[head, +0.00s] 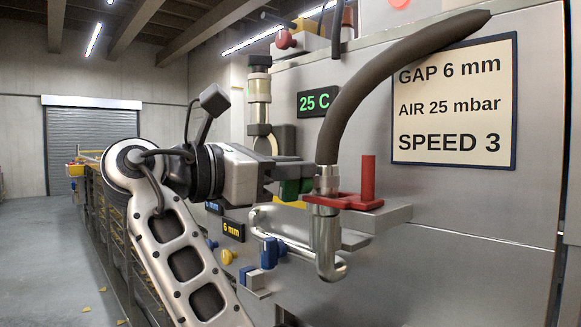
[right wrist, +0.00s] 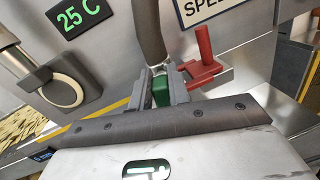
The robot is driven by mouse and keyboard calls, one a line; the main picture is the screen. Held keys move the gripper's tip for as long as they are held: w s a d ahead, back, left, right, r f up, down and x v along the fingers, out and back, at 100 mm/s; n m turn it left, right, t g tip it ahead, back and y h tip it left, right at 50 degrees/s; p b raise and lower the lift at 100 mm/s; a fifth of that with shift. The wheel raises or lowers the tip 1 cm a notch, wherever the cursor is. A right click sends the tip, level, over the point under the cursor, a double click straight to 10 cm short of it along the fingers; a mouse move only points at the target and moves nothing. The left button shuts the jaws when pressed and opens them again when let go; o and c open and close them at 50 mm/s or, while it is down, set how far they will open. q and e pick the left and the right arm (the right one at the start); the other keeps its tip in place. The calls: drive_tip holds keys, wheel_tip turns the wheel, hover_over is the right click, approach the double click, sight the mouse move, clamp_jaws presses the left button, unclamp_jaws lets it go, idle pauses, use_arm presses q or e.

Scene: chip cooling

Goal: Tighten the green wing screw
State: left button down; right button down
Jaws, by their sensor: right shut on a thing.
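The green wing screw (head: 291,188) sits at the left side of the metal pipe fitting under the dark hose (head: 362,75). My right gripper (head: 298,178) reaches it from the left and is shut on it. In the right wrist view the green screw (right wrist: 161,91) shows between the two grey fingers of my right gripper (right wrist: 164,88), close below the hose. The fingers hide part of the screw, so its turn angle is hard to tell. My left gripper is not in view.
A red clamp with an upright handle (head: 367,180) stands just right of the fitting. A bent metal pipe (head: 333,266) hangs below. Yellow (head: 228,257) and blue (head: 269,253) knobs lie lower left. The machine's flat panel is close behind.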

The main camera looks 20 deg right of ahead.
drive_tip(key=shift+m, duration=0.3)
drive_tip(key=m, duration=0.3)
drive_tip(key=shift+s+f, duration=0.15)
drive_tip(key=shift+s, duration=0.2)
drive_tip(key=shift+s+d+f+m+b, duration=0.1)
drive_tip(key=shift+m+b, duration=0.1)
drive_tip(key=shift+m, duration=0.6)
drive_tip(key=shift+s+f+m+b, duration=0.1)
drive_tip(key=shift+m+b, duration=0.05)
drive_tip(key=shift+m, duration=0.65)
drive_tip(key=c, duration=1.3)
unclamp_jaws()
